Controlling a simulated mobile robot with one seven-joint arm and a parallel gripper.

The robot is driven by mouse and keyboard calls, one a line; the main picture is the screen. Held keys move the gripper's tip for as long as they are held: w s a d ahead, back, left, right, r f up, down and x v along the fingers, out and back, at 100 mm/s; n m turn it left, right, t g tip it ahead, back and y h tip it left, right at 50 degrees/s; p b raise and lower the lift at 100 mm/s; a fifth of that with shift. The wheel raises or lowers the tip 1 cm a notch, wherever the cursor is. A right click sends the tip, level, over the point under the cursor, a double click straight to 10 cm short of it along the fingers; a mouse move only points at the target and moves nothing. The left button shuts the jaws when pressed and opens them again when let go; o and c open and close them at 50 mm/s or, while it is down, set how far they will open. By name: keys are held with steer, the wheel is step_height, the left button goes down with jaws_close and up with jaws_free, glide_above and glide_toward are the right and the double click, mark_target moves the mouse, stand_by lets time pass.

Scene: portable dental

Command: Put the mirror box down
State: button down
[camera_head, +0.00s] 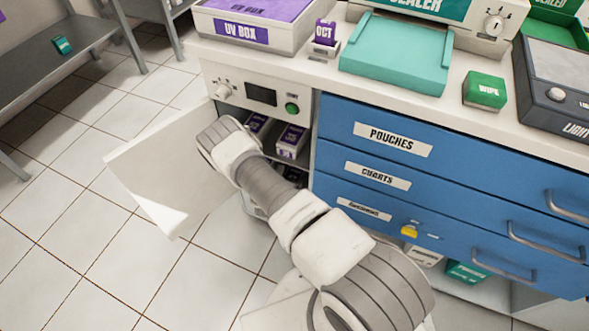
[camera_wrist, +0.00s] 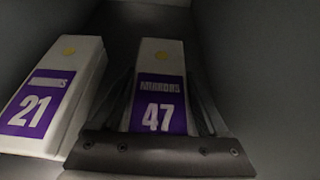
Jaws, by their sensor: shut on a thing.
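In the wrist view, a white mirror box (camera_wrist: 162,60) with a purple label reading MIRRORS 47 stands between the fingers of my gripper (camera_wrist: 160,105), which is shut on it. A second white mirror box (camera_wrist: 82,60), labelled 21 on purple, is just left of it. In the head view, two purple-and-white boxes show inside the open compartment of the cabinet, one at the front (camera_head: 292,140). My arm reaches into this compartment and hides my gripper there. The wrist view is dark, so I cannot tell whether the held box touches the floor of the compartment.
The compartment's white door (camera_head: 165,165) hangs open at left. Blue drawers (camera_head: 400,150) are to the right, with a yellow tag (camera_head: 409,231) on the lowest. A UV box (camera_head: 245,30) and green WIPE box (camera_head: 485,91) are on the counter. The tiled floor at left is clear.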

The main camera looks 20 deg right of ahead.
steer(key=shift+f, duration=0.1)
jaws_free()
steer(key=shift+s+r, duration=0.1)
steer(key=shift+r, duration=0.1)
steer(key=p+v, duration=0.4)
steer(key=v, duration=0.6)
steer(key=shift+s+a, duration=0.2)
steer(key=shift+a, duration=0.1)
steer(key=shift+s+a+r, duration=0.2)
steer(key=shift+s+a, duration=0.15)
steer(key=shift+s, duration=0.05)
steer(key=shift+a, duration=0.1)
